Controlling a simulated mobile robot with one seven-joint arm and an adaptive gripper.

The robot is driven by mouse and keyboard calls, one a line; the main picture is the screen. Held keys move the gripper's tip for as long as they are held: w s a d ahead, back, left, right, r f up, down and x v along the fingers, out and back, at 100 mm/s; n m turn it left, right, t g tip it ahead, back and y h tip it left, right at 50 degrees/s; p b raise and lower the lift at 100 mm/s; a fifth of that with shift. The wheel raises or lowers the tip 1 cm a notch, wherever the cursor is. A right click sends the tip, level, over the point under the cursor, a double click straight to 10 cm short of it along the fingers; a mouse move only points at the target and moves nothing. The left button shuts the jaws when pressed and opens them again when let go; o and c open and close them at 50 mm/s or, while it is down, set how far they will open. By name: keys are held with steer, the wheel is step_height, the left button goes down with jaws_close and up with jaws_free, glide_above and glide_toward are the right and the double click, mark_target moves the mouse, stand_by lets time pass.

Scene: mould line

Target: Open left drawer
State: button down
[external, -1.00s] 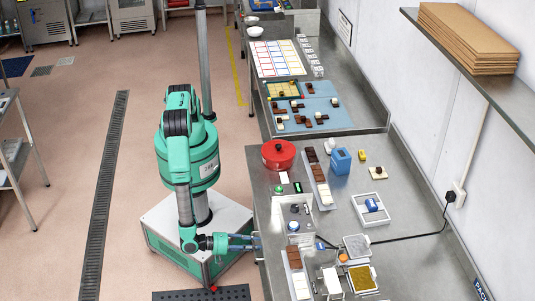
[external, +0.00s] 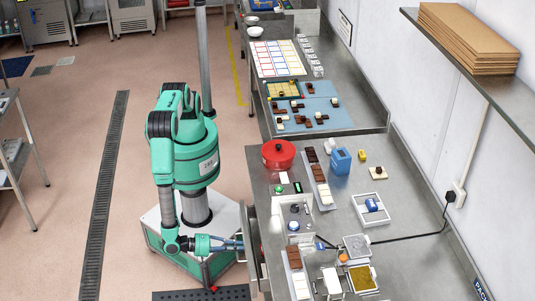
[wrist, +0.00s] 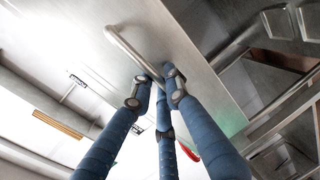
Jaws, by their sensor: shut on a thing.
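The drawer (external: 251,215) shows in the external view as a narrow grey box front standing out from the left edge of the steel bench. In the wrist view its pale metal front (wrist: 190,45) carries a bar handle (wrist: 125,45). My gripper (external: 241,244) reaches across to this front from the left. In the wrist view my blue-fingered gripper (wrist: 158,88) is shut on the handle, its dark fingertips close around one end of the bar. The inside of the drawer is mostly hidden in the external view.
The bench top (external: 335,208) holds a red pot (external: 278,154), a blue box (external: 341,160), chocolate moulds and trays. My base stands close to the bench front. The floor to the left (external: 60,220) is open, with a dark drain strip (external: 105,190).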

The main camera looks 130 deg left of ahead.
steer(key=f+p+v, duration=0.1)
steer(key=f+v, duration=0.1)
steer(key=v, duration=1.1)
steer(key=s+f+p+v, duration=0.1)
steer(key=f+v, duration=0.2)
steer(key=v, duration=1)
steer(key=shift+s+d+f, duration=0.2)
steer(key=shift+d+f, duration=0.25)
steer(key=shift+d, duration=0.05)
steer(key=c, duration=1.8)
jaws_free()
steer(key=shift+o, duration=0.2)
steer(key=shift+r, duration=0.1)
steer(key=shift+d, duration=0.15)
steer(key=v, duration=1.2)
steer(key=shift+w, duration=0.1)
